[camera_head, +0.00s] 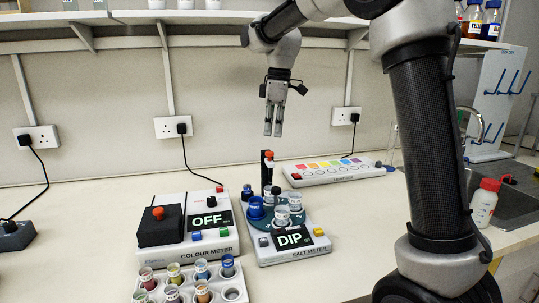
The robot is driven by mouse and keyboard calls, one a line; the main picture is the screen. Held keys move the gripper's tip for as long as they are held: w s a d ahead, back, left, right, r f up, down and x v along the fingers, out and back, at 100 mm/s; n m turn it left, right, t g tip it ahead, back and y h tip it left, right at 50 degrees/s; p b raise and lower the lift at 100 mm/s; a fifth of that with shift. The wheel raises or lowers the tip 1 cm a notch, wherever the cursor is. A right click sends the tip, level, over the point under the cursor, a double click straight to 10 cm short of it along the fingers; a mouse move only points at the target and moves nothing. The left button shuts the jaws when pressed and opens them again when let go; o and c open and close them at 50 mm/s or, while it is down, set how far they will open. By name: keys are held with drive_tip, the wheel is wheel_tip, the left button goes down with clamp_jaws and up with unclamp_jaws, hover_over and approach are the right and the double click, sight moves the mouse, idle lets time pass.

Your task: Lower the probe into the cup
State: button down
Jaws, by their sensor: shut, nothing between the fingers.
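Clear cups (282,214) and a blue cup (256,208) stand on the meter's teal round holder. I cannot tell which cup is under the probe. My gripper (273,133) points down above the post, apart from it, shut and empty.
The colour meter (170,200), reading OFF, stands left of the salt meter. A rack of coloured vials (190,287) is in front. A long light strip with coloured patches (330,170) lies behind right. A red-capped bottle (484,205) stands near the sink (520,185). A shelf runs above.

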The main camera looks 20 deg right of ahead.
hover_over(272, 159)
drive_tip(key=s, duration=0.1)
drive_tip(key=shift+a+f, duration=0.2)
drive_tip(key=shift+f, duration=2.2)
drive_tip(key=shift+s, duration=0.1)
wheel_tip(272, 159, down, 5)
drive_tip(key=shift+f, duration=0.1)
drive_tip(key=shift+r, duration=0.2)
drive_tip(key=d, duration=0.1)
drive_tip(key=s+d+r, duration=0.1)
drive_tip(key=shift+d, duration=0.35)
wheel_tip(272, 159, up, 12)
drive_tip(key=d, duration=0.1)
drive_tip(key=shift+s, duration=0.25)
